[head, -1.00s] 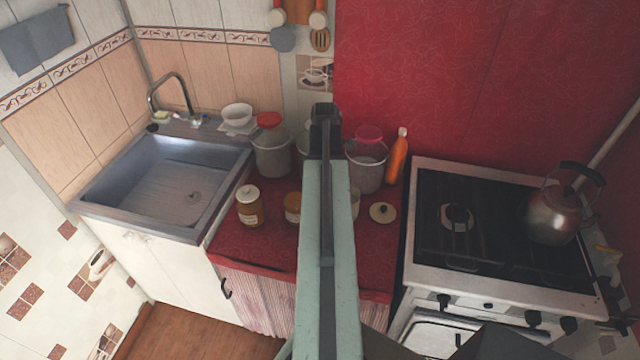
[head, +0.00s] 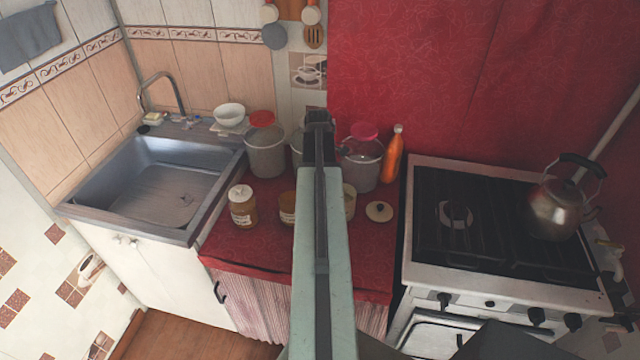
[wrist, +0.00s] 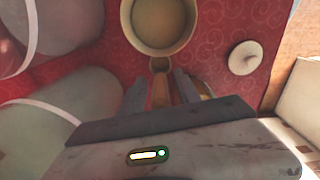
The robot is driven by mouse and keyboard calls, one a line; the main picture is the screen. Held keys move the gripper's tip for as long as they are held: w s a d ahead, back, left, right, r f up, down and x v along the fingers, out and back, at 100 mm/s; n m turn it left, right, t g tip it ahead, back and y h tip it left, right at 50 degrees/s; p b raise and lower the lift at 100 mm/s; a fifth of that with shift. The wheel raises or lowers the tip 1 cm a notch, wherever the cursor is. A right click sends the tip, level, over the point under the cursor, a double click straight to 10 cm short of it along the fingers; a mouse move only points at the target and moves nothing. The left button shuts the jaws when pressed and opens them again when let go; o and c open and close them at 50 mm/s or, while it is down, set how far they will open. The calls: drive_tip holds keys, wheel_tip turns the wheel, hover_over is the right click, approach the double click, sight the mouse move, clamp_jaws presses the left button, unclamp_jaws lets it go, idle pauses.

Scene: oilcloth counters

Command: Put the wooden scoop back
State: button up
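A brown, wooden-looking piece (wrist: 160,66) with a rounded end, probably part of the wooden scoop, shows between the fingers of my gripper (wrist: 161,84) in the wrist view. Red cloth seems to show beside it near the fingertips, so I cannot tell whether the fingers press on it. A round tan jar or bowl (wrist: 190,40) lies just beyond the fingertips, showing its wide opening. In the head view my arm covers the gripper and the scoop. A beige jar (head: 349,203) shows partly beside my arm.
A pale lid (head: 379,211) lies on the red counter (head: 240,248). The sink (head: 150,190) is left; the stove (head: 430,260) with a kettle (head: 555,208) is right.

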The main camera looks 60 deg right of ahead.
drive_tip(key=shift+r, duration=0.1)
wheel_tip(320, 180, up, 12)
drive_tip(key=p, duration=1.2)
drive_tip(key=shift+r+p, duration=0.2)
drive_tip(key=shift+p, duration=0.1)
drive_tip(key=shift+f, duration=0.1)
